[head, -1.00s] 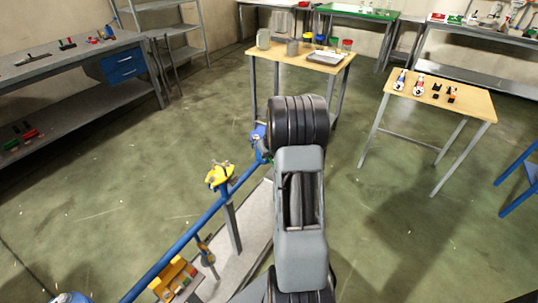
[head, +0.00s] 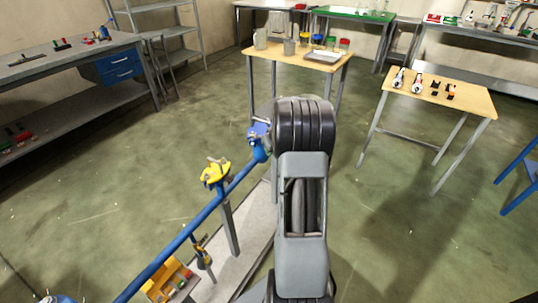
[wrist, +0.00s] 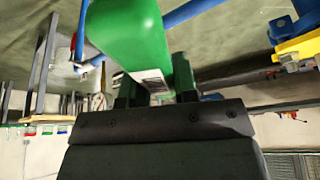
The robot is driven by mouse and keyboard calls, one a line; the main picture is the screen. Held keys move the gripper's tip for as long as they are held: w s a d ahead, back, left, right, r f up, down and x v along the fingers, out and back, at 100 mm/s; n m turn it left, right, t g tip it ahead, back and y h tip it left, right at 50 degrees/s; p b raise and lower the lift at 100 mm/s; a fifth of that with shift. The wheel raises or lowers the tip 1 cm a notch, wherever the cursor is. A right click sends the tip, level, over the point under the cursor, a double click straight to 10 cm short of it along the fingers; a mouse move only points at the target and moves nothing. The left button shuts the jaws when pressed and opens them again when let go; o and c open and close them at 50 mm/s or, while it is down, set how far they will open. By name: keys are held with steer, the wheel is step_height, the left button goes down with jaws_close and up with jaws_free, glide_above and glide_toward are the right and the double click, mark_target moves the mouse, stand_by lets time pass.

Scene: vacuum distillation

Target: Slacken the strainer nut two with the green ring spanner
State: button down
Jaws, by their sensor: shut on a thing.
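My gripper (wrist: 155,88) is shut on the green spanner (wrist: 128,32), whose thick green handle fills the upper middle of the wrist view. The spanner's ring end is not clear there. In the head view my own arm hides the gripper and the spanner. A blue pipe line (head: 190,228) runs up from the lower left, with a yellow fitting (head: 215,172) and a blue fitting (head: 259,132) close beside my arm. I cannot make out strainer nut two. In the wrist view a blue pipe (wrist: 188,12) passes behind the spanner, and the yellow fitting (wrist: 296,47) is at the right.
A wooden table (head: 262,49) with containers and a tray stands behind the pipe. Another wooden table (head: 468,103) with small tools is at the right. A grey workbench (head: 60,62) is at the left. An orange box (head: 166,280) sits low by the pipe. Open floor lies between.

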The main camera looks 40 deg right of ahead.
steer(key=shift+d+r, duration=0.1)
stand_by(0.3)
steer(key=d+n+b, duration=0.2)
steer(key=shift+d+y, duration=0.4)
steer(key=shift+r, duration=0.1)
step_height(320, 180, up, 8)
steer(key=p, duration=0.4)
steer(key=shift+p, duration=0.3)
stand_by(0.7)
steer(key=shift+r, duration=0.1)
